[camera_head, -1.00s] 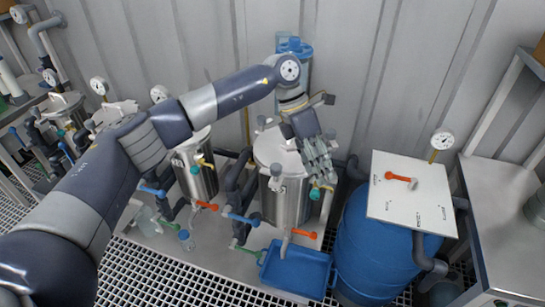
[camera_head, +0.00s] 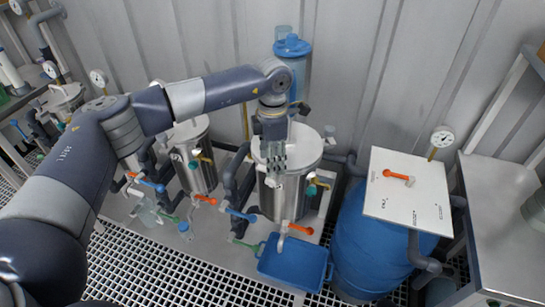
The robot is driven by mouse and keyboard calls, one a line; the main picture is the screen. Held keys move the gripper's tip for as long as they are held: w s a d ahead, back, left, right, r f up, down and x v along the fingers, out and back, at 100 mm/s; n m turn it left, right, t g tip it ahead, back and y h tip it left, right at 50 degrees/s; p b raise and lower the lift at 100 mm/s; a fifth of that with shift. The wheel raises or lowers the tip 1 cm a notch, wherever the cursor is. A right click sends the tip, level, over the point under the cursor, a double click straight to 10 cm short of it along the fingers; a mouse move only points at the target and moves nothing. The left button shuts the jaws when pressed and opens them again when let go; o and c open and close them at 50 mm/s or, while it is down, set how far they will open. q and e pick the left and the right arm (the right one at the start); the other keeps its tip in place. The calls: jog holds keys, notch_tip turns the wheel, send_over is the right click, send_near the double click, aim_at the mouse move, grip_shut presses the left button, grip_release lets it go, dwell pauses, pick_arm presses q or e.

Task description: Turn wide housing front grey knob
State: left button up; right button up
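The wide housing (camera_head: 292,199) is a steel cylinder with a pale lid (camera_head: 306,146), standing at centre in the head view. My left gripper (camera_head: 274,169) points downward over the near edge of the lid, at the housing's upper front. A small grey fitting, perhaps the front grey knob, is mostly hidden by the fingers there. I cannot tell whether the fingers touch it or how far apart they are. My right gripper is not in view.
Orange-red (camera_head: 301,229) and blue (camera_head: 240,214) valve handles surround the housing's lower front. A blue tray (camera_head: 292,265) lies in front of it. A blue drum (camera_head: 375,250) with a white panel (camera_head: 407,190) stands to the right. A narrower steel vessel (camera_head: 198,174) stands left.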

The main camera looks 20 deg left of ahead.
pick_arm(q)
jog(key=shift+f, duration=0.7)
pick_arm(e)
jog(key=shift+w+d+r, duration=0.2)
pick_arm(q)
jog(key=c, duration=1.1)
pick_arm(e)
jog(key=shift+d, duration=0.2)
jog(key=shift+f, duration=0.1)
